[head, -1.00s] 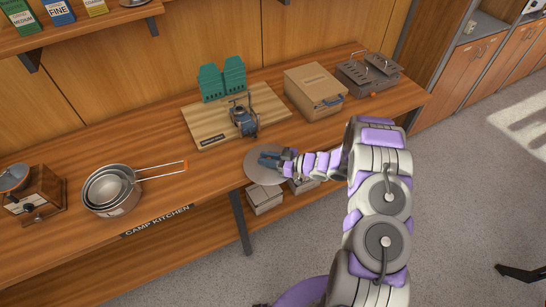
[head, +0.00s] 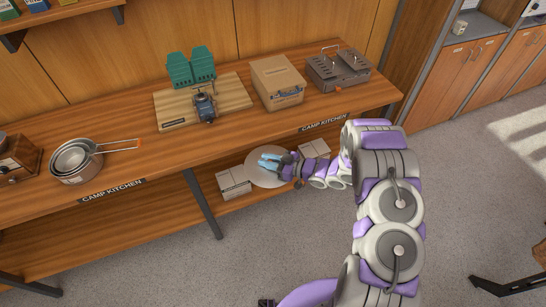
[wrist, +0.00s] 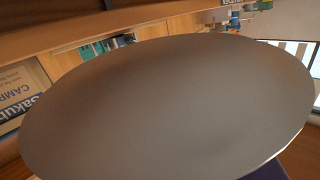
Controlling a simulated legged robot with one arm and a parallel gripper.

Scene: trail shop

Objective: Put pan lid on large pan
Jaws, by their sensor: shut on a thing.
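My gripper (head: 270,158) is shut on the pan lid (head: 258,176), a flat grey disc. In the head view it holds the lid out in front of the shelf unit, around the level of the lower shelf. The lid (wrist: 165,105) fills most of the wrist view and hides much behind it; the fingers do not show there. A nest of steel pans (head: 75,162) with long handles sits on the upper counter at the left, well apart from the lid. The outermost pan looks the largest.
White boxes (head: 233,182) sit on the lower shelf beside the lid. A dark leg (head: 203,203) supports the counter.

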